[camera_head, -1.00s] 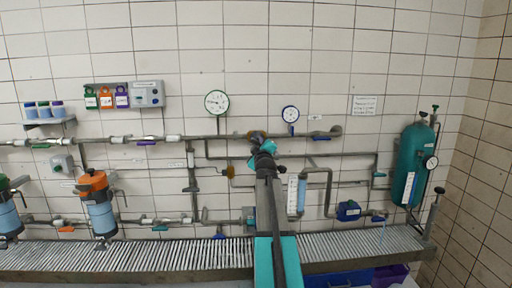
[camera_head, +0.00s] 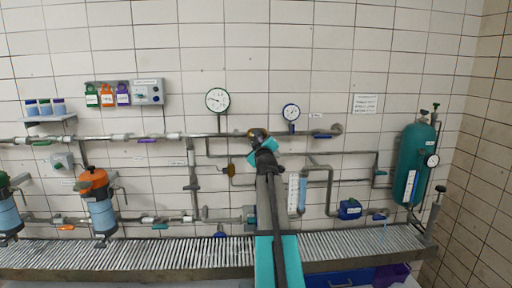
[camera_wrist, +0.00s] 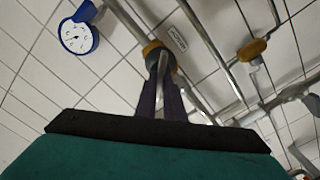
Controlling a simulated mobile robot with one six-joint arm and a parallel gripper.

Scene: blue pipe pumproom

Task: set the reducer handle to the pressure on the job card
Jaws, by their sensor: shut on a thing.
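The reducer (camera_head: 257,133) has a brass-coloured body on the upper pipe, in the middle of the head view. In the wrist view its brass body (camera_wrist: 153,47) shows just beyond my fingertips. My gripper (camera_wrist: 163,68) is shut on the reducer's dark handle, which is mostly hidden between the fingers. In the head view my gripper (camera_head: 260,144) covers the lower part of the reducer. A white card with small printed lines (camera_head: 366,104) hangs on the wall to the right; its text is too small to read.
A green-rimmed gauge (camera_head: 217,100) is left of the reducer, a blue-rimmed gauge (camera_head: 291,113) right of it; the latter also shows in the wrist view (camera_wrist: 77,37). Another brass fitting (camera_head: 229,170) sits lower left. Pipes run close around my arm. A grated ledge (camera_head: 150,256) lies below.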

